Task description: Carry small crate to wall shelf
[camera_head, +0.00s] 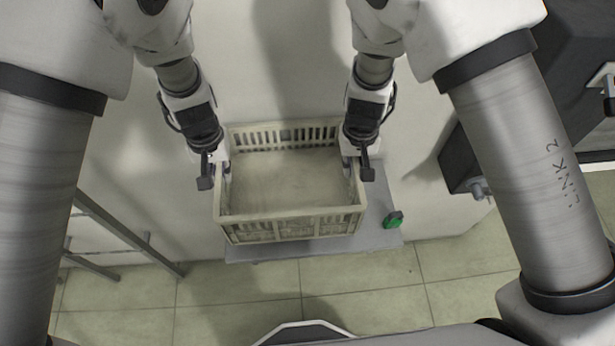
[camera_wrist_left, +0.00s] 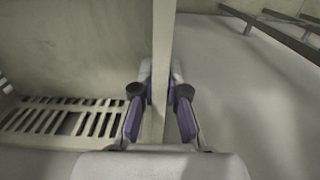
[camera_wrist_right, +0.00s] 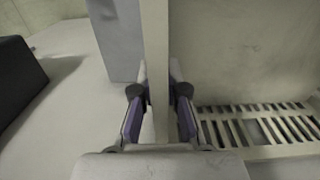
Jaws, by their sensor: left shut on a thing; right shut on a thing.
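A small beige crate (camera_head: 290,222) with slotted walls sits upright and looks empty, over a grey shelf (camera_head: 385,228) against the pale wall. I cannot tell whether its bottom touches the shelf. My left gripper (camera_head: 217,172) is shut on the crate's left wall; the wrist view shows both fingers (camera_wrist_left: 160,105) around that thin wall (camera_wrist_left: 160,85). My right gripper (camera_head: 355,170) is shut on the crate's right wall; its fingers (camera_wrist_right: 160,105) clasp that wall (camera_wrist_right: 156,60) in the right wrist view. The gripper fingertips partly hide the side walls.
A green button-like thing (camera_head: 393,220) is on the shelf's right end. A metal rack (camera_head: 125,235) stands at the left. Dark equipment (camera_head: 465,160) juts out at the right. The tiled floor (camera_head: 350,285) in front of the shelf looks clear.

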